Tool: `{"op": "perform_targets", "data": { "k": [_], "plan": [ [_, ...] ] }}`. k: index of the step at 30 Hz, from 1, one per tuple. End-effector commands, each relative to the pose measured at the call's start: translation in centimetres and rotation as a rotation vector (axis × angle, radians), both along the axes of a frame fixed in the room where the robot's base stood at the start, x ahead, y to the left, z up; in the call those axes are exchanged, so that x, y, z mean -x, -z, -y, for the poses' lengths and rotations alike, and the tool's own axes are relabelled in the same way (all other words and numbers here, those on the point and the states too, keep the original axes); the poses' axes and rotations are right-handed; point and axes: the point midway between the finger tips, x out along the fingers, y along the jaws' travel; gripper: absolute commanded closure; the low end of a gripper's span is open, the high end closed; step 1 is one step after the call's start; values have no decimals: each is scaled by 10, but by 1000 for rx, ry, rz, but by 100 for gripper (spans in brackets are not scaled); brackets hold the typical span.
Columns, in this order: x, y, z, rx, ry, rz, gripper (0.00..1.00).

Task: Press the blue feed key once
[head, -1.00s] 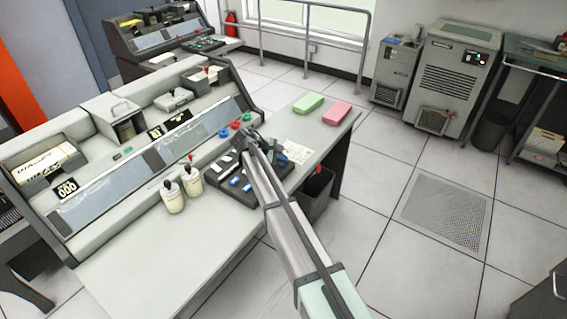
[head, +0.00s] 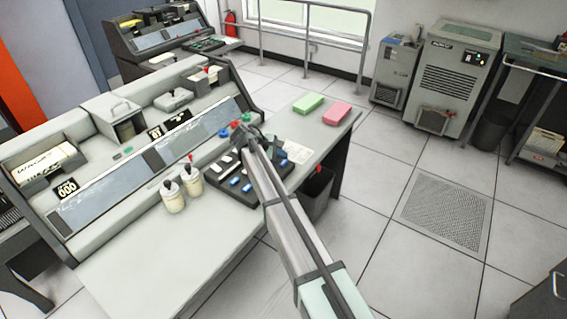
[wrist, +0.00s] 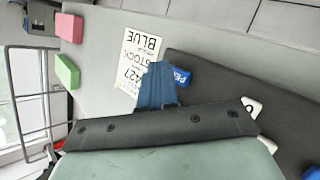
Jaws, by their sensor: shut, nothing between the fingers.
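The blue feed key (wrist: 182,77), with partly visible white lettering, sits at the edge of the dark key panel (wrist: 215,80) in the wrist view. In the head view a blue patch (head: 279,161) beside my arm appears to be this key. My gripper (wrist: 160,70) is shut and empty; its dark blue fingers are right next to the key and cover part of it in the wrist view. I cannot tell whether they touch it. My wrist hides part of the panel in the head view.
A printed card (head: 297,151) reading BLUE and STOCK lies beside the panel. Green (head: 308,103) and pink (head: 337,113) blocks lie farther along the desk. Two cream bottles (head: 172,197) stand left of the panel. The desk's front left is clear.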

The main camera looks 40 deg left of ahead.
Motion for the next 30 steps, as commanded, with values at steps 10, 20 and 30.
{"op": "perform_targets", "data": {
  "k": [10,20,30],
  "plan": [
    [0,-8,0,-1,0,1,100],
    [0,-34,0,0,-1,1,100],
    [0,-51,0,-1,0,1,100]
  ]
}}
